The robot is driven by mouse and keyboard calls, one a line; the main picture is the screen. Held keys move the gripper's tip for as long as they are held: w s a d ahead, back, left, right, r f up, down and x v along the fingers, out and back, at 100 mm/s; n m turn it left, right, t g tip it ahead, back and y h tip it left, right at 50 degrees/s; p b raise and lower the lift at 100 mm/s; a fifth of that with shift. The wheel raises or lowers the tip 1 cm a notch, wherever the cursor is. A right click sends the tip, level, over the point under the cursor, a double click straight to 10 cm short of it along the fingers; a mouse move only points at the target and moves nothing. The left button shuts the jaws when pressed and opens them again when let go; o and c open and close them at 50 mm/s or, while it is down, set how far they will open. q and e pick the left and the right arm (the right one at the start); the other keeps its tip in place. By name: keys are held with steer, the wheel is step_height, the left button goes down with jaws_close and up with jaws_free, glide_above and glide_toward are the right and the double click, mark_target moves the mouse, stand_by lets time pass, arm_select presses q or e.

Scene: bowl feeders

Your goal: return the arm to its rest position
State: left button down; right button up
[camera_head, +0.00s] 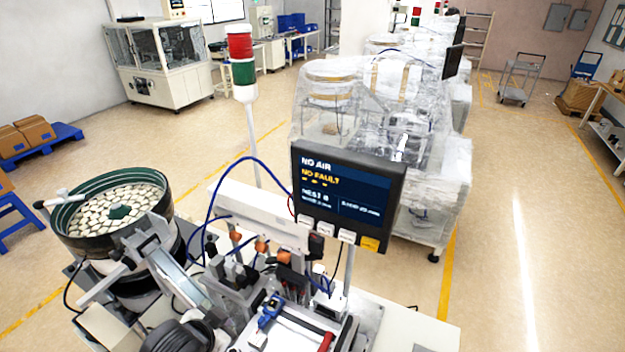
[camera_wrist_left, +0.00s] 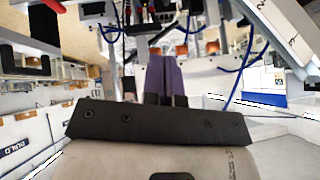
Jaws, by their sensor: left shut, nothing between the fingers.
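My left gripper (camera_wrist_left: 162,75) shows in the left wrist view, beyond a black plate and a grey housing. Its two purple-tinted fingers lie side by side with no gap, shut and empty. Blurred machine parts show beyond the fingertips, and I cannot tell the distance to them. In the head view the gripper is hard to tell apart from the machine parts low in the picture. My right gripper is not in view.
In the head view a bowl feeder (camera_head: 70,222) full of pale pieces stands at left. A screen (camera_head: 347,195) reading "NO AIR" and "NO FAULT" rises over the crowded station. A red-green signal tower (camera_head: 241,62) stands behind. Open floor (camera_head: 530,220) lies at right.

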arm_select(q)
steer(key=s+a+r+n+t+y+p, duration=0.1)
steer(key=s+a+r+n+y+p, duration=0.15)
steer(key=s, duration=0.75)
steer(key=s+f+n+g+p, duration=0.1)
steer(key=s+f+g+p, duration=0.1)
steer(key=s+f, duration=0.3)
steer(key=s+f+n+g+p, duration=0.1)
steer(key=s+f+g+p, duration=0.1)
steer(key=s, duration=1.2)
step_height(320, 180, down, 3)
steer(key=shift+r+n+g+h, duration=0.15)
steer(key=shift+n+g+h, duration=0.25)
steer(key=shift+g, duration=0.2)
